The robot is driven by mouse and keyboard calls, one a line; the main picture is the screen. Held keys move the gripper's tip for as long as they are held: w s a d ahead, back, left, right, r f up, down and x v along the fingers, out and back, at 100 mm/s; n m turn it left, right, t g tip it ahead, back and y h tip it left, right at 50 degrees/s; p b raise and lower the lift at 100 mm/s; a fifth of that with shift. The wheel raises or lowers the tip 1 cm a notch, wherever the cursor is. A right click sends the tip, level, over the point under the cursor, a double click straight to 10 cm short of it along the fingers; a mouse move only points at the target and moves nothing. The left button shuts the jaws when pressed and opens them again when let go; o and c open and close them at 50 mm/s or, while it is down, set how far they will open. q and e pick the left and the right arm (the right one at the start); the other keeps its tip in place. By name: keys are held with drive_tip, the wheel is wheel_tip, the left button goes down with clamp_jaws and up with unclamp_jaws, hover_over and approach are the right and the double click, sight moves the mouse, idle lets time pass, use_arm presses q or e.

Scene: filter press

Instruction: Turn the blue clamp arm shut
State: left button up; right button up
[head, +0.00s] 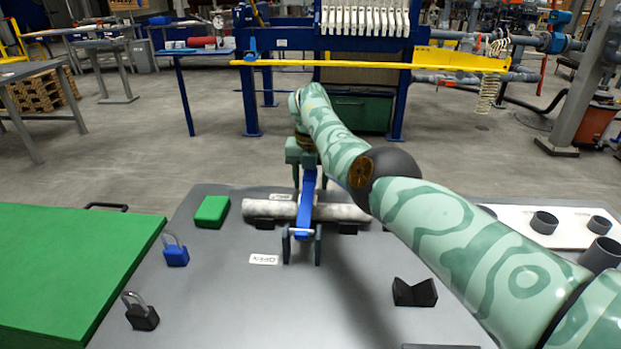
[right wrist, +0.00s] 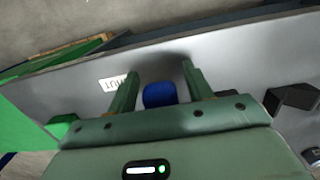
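The blue clamp arm (head: 305,213) rises from a dark hinge bracket (head: 303,243) on the grey table. It tilts away across the grey pipe (head: 345,212), and its far end reaches up to my right gripper (head: 308,178). In the right wrist view, a blue end of the clamp arm (right wrist: 159,95) lies between the two fingers of my right gripper (right wrist: 160,74), with a gap visible on each side. The fingers are open. An OPEN label (head: 263,259) lies near the hinge, and another label (head: 281,197) lies beyond the pipe. My left gripper is not in view.
A green block (head: 211,211), a blue padlock (head: 175,254) and a black padlock (head: 141,316) stand on the left. A black V-block (head: 415,292) is at front right. A white tray (head: 510,222) with dark cups is at right, behind my right arm. A green panel (head: 70,270) adjoins the table.

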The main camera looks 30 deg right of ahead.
drive_tip(key=shift+r, duration=0.15)
drive_tip(key=r, duration=0.3)
drive_tip(key=r+p, duration=0.1)
drive_tip(key=r, duration=0.5)
drive_tip(key=shift+s+a+p, duration=0.15)
drive_tip(key=shift+s+p, duration=0.15)
drive_tip(key=shift+p, duration=0.05)
wheel_tip(320, 180, up, 7)
drive_tip(key=b, duration=0.2)
drive_tip(key=shift+s+a+b, duration=0.15)
drive_tip(key=shift+s+b, duration=0.05)
drive_tip(key=shift+b, duration=0.15)
drive_tip(key=shift+f, duration=0.1)
